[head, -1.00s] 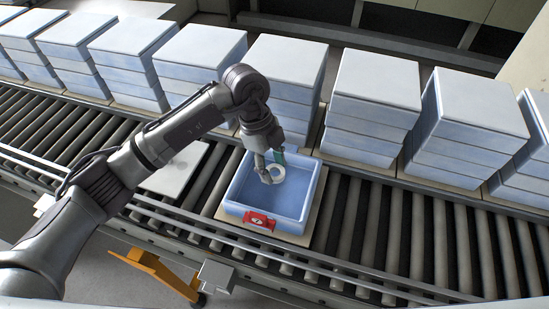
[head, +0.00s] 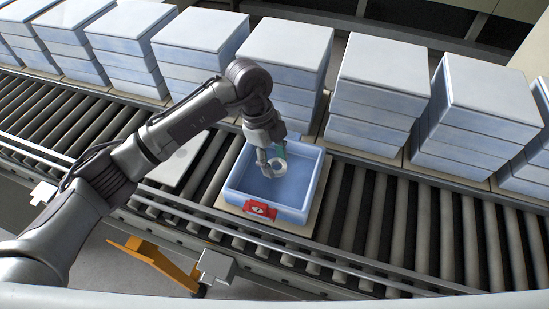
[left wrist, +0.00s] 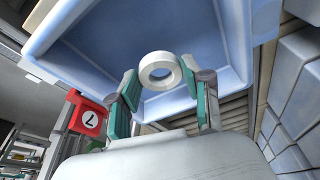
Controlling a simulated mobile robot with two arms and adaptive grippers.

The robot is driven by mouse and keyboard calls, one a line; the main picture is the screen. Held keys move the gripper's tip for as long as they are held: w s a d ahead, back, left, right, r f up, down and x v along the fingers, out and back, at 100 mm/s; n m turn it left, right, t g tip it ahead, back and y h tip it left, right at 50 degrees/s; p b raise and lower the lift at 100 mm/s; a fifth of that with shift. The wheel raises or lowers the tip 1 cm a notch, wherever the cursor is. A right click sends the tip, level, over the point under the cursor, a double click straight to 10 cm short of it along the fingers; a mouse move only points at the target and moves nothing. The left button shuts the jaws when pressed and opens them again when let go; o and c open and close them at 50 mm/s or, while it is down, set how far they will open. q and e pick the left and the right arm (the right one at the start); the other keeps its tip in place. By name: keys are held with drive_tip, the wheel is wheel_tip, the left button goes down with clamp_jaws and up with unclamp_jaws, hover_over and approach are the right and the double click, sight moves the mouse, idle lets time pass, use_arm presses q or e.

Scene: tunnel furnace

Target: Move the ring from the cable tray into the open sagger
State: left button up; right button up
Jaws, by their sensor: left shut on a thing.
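The white ring (head: 279,167) is held between the fingertips of my left gripper (head: 270,162). It also shows in the left wrist view (left wrist: 158,86), where a green-padded finger is on each side of it. The open sagger (head: 295,207) is a light blue square box on the roller conveyor with a red tag (head: 260,210) on its front. The ring and fingertips are over or inside its opening. I cannot tell whether the ring touches the floor of the sagger. The cable tray is not recognizable in view. My right gripper is not in view.
Stacks of closed light blue saggers (head: 375,95) stand in a row behind the open one. Bare rollers (head: 400,235) lie to its right. A flat grey plate (head: 178,163) lies on the rollers to its left, partly behind my arm.

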use_arm(q)
drive_tip(key=shift+f, duration=0.1)
drive_tip(key=shift+a+b+x, duration=0.15)
drive_tip(key=shift+b+x, duration=0.3)
drive_tip(key=shift+x, duration=0.2)
drive_tip(key=shift+a+b+x, duration=0.15)
drive_tip(key=shift+b+x, duration=0.3)
drive_tip(key=shift+x, duration=0.15)
drive_tip(key=shift+f, duration=0.5)
drive_tip(key=o, duration=1.2)
drive_tip(key=shift+w+r, duration=0.1)
drive_tip(key=shift+r, duration=0.1)
drive_tip(key=v, duration=1.1)
drive_tip(key=shift+w+a+r, duration=0.1)
drive_tip(key=shift+r, duration=0.25)
